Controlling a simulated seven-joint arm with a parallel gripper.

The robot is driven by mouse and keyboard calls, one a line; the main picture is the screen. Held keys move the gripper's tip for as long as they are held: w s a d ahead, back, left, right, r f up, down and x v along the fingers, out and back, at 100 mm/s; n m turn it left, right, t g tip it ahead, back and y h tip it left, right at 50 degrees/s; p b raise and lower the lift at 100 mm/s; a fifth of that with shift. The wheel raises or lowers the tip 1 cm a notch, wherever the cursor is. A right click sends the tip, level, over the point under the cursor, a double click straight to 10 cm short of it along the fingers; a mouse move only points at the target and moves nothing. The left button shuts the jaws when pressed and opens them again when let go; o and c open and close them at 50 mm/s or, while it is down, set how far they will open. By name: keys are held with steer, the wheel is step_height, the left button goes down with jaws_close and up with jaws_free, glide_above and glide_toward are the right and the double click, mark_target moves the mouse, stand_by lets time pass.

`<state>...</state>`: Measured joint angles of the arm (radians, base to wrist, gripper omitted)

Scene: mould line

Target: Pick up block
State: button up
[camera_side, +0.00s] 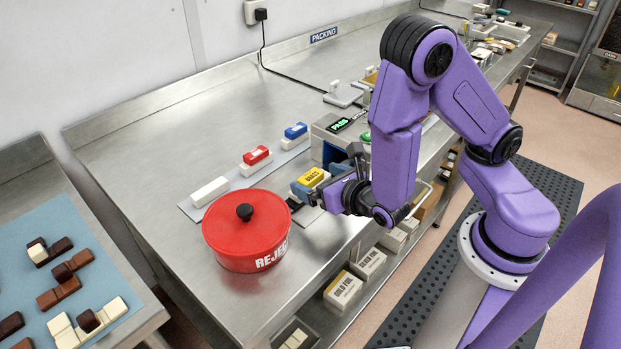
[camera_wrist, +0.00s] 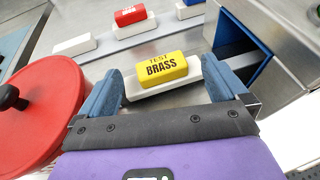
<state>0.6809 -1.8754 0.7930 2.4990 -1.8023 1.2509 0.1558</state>
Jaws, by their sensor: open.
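A white block with a yellow top marked TEST BRASS (camera_wrist: 160,70) lies on the metal bench. In the side view the yellow-topped block (camera_side: 312,178) sits just right of the red pot, partly hidden by my gripper. My gripper (camera_wrist: 168,88) is open, with one blue finger on each side of this block in the wrist view. In the side view my gripper (camera_side: 308,190) is low over the bench at the block. I cannot tell whether the fingers touch it. A red-topped block (camera_side: 257,156), a blue-topped block (camera_side: 295,131) and a plain white block (camera_side: 210,191) lie in a row behind.
A red lidded pot marked REJECT (camera_side: 246,240) stands close on the left of my gripper. A grey machine with a green PASS display (camera_side: 340,126) stands close behind; its blue-edged opening (camera_wrist: 243,55) is near the right finger. The bench's left part is clear.

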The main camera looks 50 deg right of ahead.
steer(key=shift+x, duration=1.1)
steer(key=c, duration=1.2)
steer(key=shift+r, duration=0.1)
